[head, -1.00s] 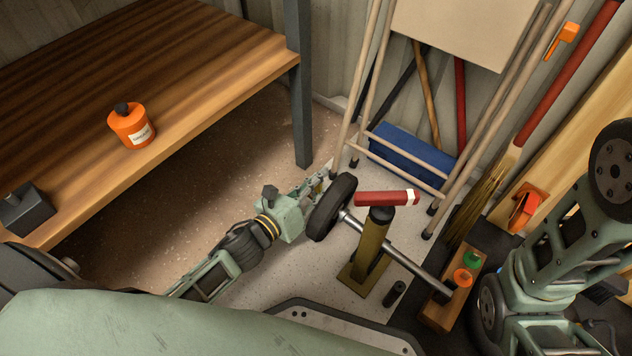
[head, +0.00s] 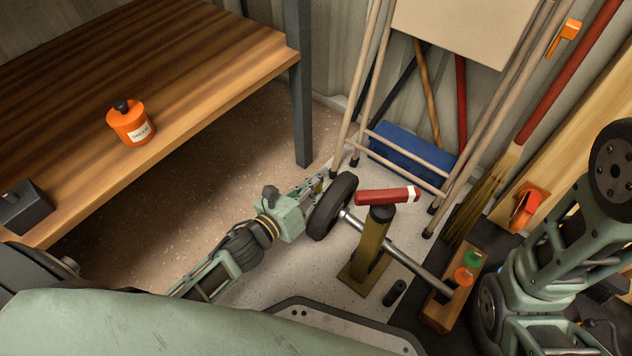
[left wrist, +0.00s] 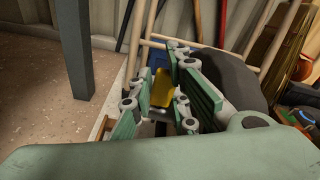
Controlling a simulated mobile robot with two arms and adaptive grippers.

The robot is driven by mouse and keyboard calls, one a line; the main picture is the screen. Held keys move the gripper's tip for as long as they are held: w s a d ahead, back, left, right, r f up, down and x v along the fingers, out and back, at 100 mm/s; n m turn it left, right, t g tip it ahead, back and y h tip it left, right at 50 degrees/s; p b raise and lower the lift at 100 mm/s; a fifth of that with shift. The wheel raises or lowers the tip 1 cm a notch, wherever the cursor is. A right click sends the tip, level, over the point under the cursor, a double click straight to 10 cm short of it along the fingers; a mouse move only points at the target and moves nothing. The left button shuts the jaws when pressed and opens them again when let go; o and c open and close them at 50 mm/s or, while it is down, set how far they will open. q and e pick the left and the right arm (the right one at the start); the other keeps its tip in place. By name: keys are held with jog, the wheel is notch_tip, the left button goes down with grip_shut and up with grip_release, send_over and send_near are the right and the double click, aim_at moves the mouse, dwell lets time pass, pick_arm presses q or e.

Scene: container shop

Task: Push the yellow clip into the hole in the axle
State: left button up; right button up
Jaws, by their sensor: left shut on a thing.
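My left gripper (head: 316,186) is low over the floor, just left of the black wheel (head: 334,206). In the left wrist view, its green-padded fingers (left wrist: 168,95) are closed on the yellow clip (left wrist: 162,88). The wheel sits on the end of the steel axle (head: 400,250), which slants down right past an olive stand (head: 372,245) to a wooden block (head: 438,311). The axle's hole is hidden behind the wheel and fingers, so I cannot tell whether the clip touches it. My right arm shows at the right; its gripper is not visible.
A workbench (head: 150,100) with an orange bottle (head: 131,124) stands left.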

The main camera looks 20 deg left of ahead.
pick_arm(q)
jog(key=shift+s+d+f, duration=0.1)
jog(key=shift+d+f, duration=0.1)
jog(key=o, duration=0.9)
jog(key=shift+s, duration=0.1)
jog(key=v, duration=1.1)
jog(key=shift+s+a+r, duration=0.15)
jog(key=shift+s+a, duration=0.15)
jog(key=shift+a, duration=0.05)
